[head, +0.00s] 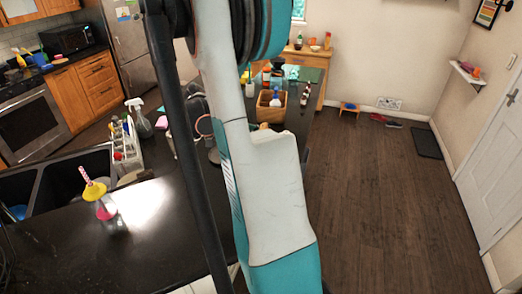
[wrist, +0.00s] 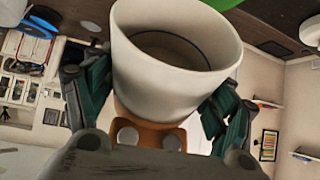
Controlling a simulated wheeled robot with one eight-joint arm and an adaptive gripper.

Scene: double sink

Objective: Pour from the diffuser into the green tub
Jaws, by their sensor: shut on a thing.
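In the wrist view, my gripper (wrist: 155,100) has its dark green fingers on both sides of the diffuser (wrist: 165,75), a white cup-shaped vessel with an orange-brown lower part. The fingers are shut on it. Its open mouth faces the top of the wrist picture and its inside looks dark; I cannot tell if it holds anything. A bright green edge (wrist: 222,4), perhaps the green tub, shows just beyond the rim at the top of that view. In the head view my arm hides the gripper and the diffuser, and I cannot make out the green tub for sure.
In the head view, a dark counter (head: 150,245) holds a drink with a pink straw (head: 100,200), a bottle caddy (head: 124,140) and a spray bottle (head: 141,120). The sink (head: 65,180) is at left. A wooden crate (head: 265,112) stands behind my arm. Floor at right is mostly clear.

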